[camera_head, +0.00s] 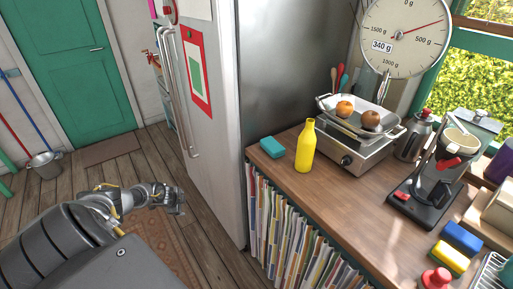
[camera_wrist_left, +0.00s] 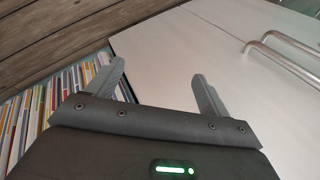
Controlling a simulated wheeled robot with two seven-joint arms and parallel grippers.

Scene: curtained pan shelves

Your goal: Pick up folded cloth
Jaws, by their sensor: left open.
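A small teal folded piece (camera_head: 271,147), which looks like the folded cloth, lies flat on the wooden counter near its left end, beside the fridge. It does not show in the left wrist view. My left gripper (camera_head: 180,201) is low in front of the fridge, to the left of the counter and well apart from the cloth. In the left wrist view my left gripper (camera_wrist_left: 157,85) has its two fingers spread with nothing between them. My right gripper is in neither view.
A yellow bottle (camera_head: 306,146) stands just right of the cloth. A kitchen scale (camera_head: 347,154) holds round brown and orange items. The fridge (camera_head: 219,165), with protruding handles (camera_head: 187,95), borders the counter's left end. A row of colourful upright spines (camera_head: 290,235) fills the counter's front.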

